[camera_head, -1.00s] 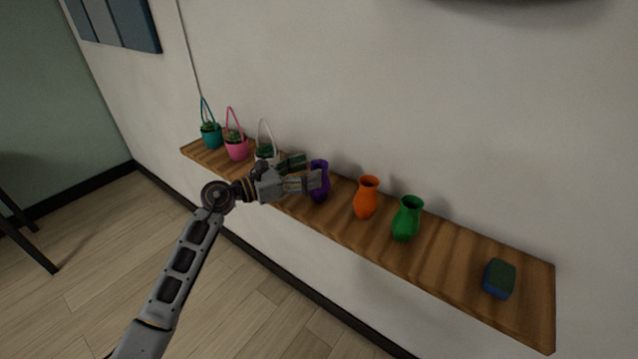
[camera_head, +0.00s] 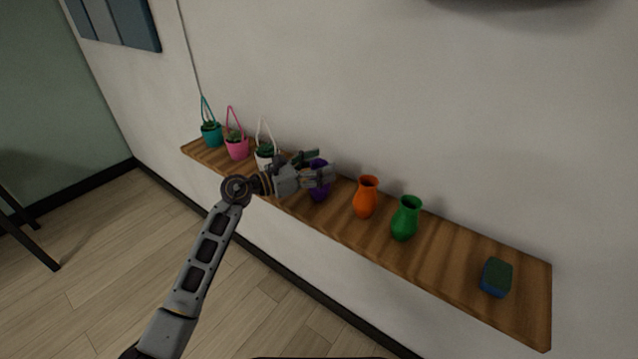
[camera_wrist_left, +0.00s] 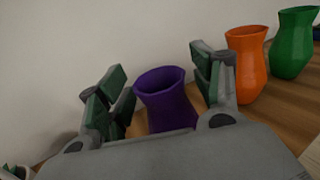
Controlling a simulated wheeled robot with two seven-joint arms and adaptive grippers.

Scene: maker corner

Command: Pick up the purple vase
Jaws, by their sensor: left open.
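The purple vase (camera_head: 319,190) stands upright on the wooden shelf, partly hidden behind my left gripper (camera_head: 322,164) in the head view. My left gripper is open, with its fingers around the vase's upper part in that view. In the left wrist view the vase (camera_wrist_left: 166,97) shows between the two spread green-padded fingers (camera_wrist_left: 163,88). There is a visible gap on the left side; the right finger lies close to the rim, and I cannot tell whether it touches. The vase's lower part is hidden by the gripper body. My right gripper is not in view.
On the wooden shelf (camera_head: 450,256), an orange vase (camera_head: 366,198) and a green vase (camera_head: 406,218) stand to the right, then a blue-green sponge (camera_head: 496,278). Teal (camera_head: 211,134), pink (camera_head: 237,148) and white (camera_head: 265,157) hanging-style plant pots stand to the left. The wall is close behind.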

